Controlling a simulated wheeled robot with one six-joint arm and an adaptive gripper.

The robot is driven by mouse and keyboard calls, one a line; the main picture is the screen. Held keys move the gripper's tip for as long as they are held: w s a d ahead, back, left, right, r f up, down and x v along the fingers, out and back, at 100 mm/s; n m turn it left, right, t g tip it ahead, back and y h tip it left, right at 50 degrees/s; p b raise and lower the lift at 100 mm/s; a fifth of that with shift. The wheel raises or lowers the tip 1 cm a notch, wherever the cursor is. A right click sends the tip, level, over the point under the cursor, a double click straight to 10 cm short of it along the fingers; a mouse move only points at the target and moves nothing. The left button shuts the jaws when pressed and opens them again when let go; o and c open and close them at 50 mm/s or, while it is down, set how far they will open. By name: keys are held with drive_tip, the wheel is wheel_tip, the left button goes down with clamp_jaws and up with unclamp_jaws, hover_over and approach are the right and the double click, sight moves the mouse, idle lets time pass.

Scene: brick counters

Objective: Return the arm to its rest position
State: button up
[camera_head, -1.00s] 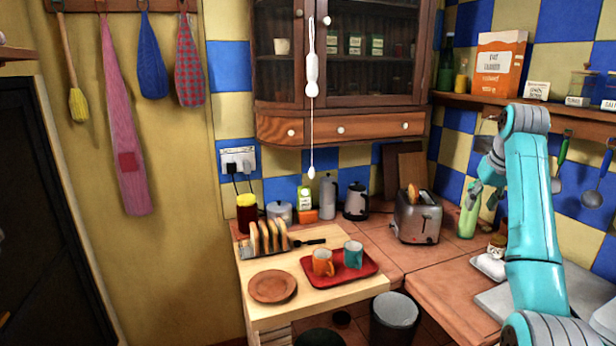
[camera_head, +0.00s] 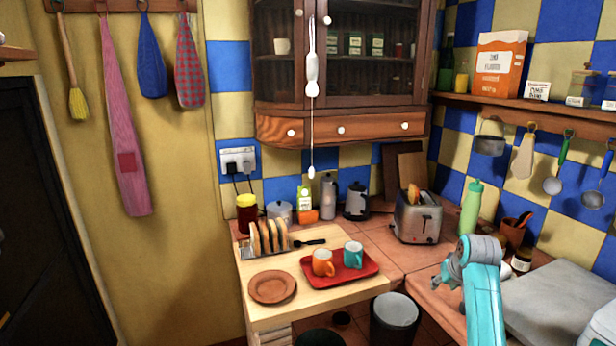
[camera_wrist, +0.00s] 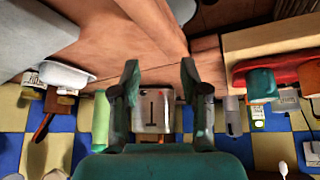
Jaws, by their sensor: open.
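My arm (camera_head: 483,300) is low at the right of the head view, bent over the right-hand brick counter. My gripper (camera_head: 440,280) is at its end, small and partly seen there, pointing left. In the wrist view my gripper (camera_wrist: 159,75) has its two fingers well apart, with nothing between them. The toaster (camera_wrist: 153,112) shows beyond the fingers, some distance off. The wrist view is upside down, with the counter at the top.
The toaster (camera_head: 418,217) and green bottle (camera_head: 470,208) stand behind my gripper. A board with a red tray (camera_head: 310,270), mugs and toast rack is left. A bin (camera_head: 394,318) stands between the counters. A grey sink board (camera_head: 560,305) lies right of my arm.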

drive_tip(key=s+a+f+t, duration=0.1)
drive_tip(key=s+a+f, duration=0.4)
drive_tip(key=s+f, duration=0.55)
drive_tip(key=s+a+f+t, duration=0.2)
drive_tip(key=s+a+f, duration=0.4)
drive_tip(key=f, duration=0.8)
drive_tip(key=s+a+f, duration=0.2)
drive_tip(key=s+f, duration=0.1)
drive_tip(key=s, duration=0.9)
drive_tip(key=s+a+r+t, duration=0.2)
drive_tip(key=s, duration=0.8)
drive_tip(key=s+a+r+t, duration=0.1)
drive_tip(key=s+a, duration=0.1)
drive_tip(key=s, duration=0.8)
drive_tip(key=s+a+r+n+t, duration=0.1)
drive_tip(key=s+a+r+t, duration=0.1)
drive_tip(key=s+r, duration=1.5)
drive_tip(key=shift+y, duration=0.4)
